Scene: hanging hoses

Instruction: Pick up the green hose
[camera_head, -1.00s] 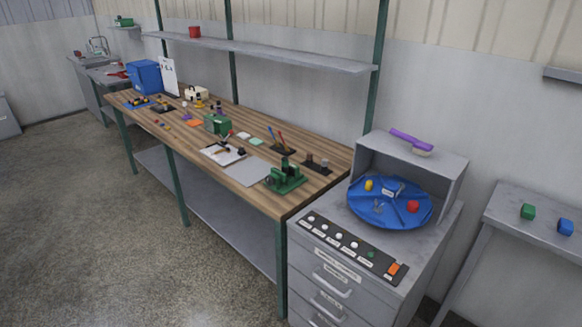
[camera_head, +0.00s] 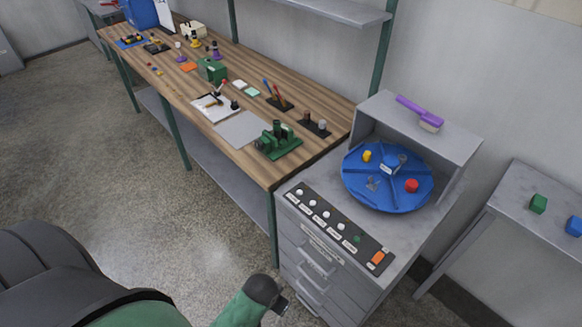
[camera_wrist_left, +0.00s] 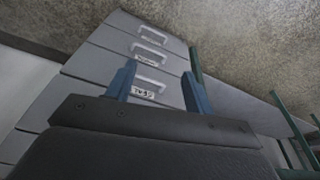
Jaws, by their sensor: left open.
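I see no green hose in either view. My left gripper (camera_wrist_left: 158,82) shows in the left wrist view with its two blue fingers spread apart and nothing between them. Beyond its fingers are the grey drawers of a cabinet. In the head view my left arm comes in at the bottom left, and its end is low, in front of the cabinet. My right gripper is not in view.
A grey drawer cabinet (camera_head: 297,232) with a blue round tray (camera_head: 386,203) stands right of a long wooden workbench (camera_head: 180,98) holding a green machine (camera_head: 278,143). A grey side table (camera_head: 515,190) carries green and blue blocks. Floor left of the bench is clear.

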